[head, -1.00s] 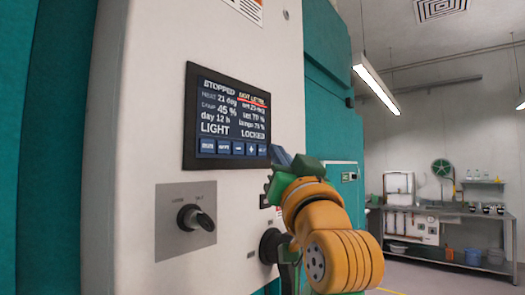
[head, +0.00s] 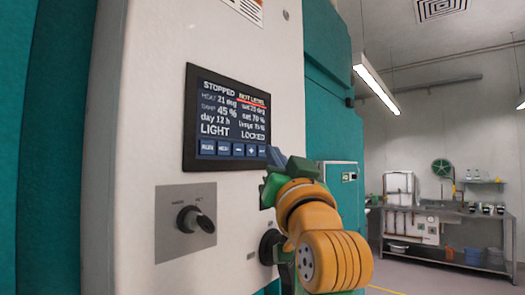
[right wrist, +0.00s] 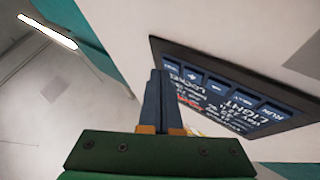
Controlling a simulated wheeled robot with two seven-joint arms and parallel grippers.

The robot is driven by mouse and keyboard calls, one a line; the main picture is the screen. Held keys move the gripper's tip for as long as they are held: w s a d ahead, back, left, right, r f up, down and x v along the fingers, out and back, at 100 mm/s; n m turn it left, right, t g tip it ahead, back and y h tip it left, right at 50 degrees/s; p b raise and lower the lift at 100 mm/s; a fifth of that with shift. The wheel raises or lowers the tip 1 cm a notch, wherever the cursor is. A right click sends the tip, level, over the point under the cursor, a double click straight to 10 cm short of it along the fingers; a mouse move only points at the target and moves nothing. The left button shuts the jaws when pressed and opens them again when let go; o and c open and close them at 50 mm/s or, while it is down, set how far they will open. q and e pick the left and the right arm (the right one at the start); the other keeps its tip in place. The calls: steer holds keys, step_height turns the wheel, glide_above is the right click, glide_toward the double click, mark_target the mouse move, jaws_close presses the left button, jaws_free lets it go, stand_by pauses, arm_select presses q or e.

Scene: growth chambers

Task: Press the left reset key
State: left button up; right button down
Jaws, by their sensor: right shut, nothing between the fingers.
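A dark control display (head: 226,172) is set in the pale chamber front; it reads STOPPED, NOT LEVEL and LOCKED. Along its bottom runs a row of blue keys (head: 223,149), which also shows tilted in the right wrist view (right wrist: 245,100). I can make out RUN, a plus and a minus; I cannot read any key as reset. My right gripper (head: 271,155) is shut and empty, its blue fingertips by the display's lower right corner. In the right wrist view the fingertips (right wrist: 158,76) are beside the display's edge; contact is unclear. My left gripper is not in view.
Below the display a black rotary knob (head: 194,219) sits on a grey plate. A second black round fitting (head: 268,246) is beside my right arm. A steel bench (head: 440,222) with sink stands far right, with open floor before it.

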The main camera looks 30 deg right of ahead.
steer(key=shift+w+a, duration=0.1)
steer(key=shift+w, duration=0.2)
stand_by(0.6)
steer(key=shift+s, duration=0.1)
steer(key=shift+s+d, duration=0.25)
steer(key=shift+s, duration=0.3)
steer(key=s, duration=0.1)
steer(key=s+d+b, duration=0.1)
steer(key=s, duration=0.1)
steer(key=s+d+b, duration=0.1)
steer(key=shift+s, duration=0.35)
steer(key=shift+w, duration=0.1)
stand_by(0.3)
steer(key=shift+f, duration=0.1)
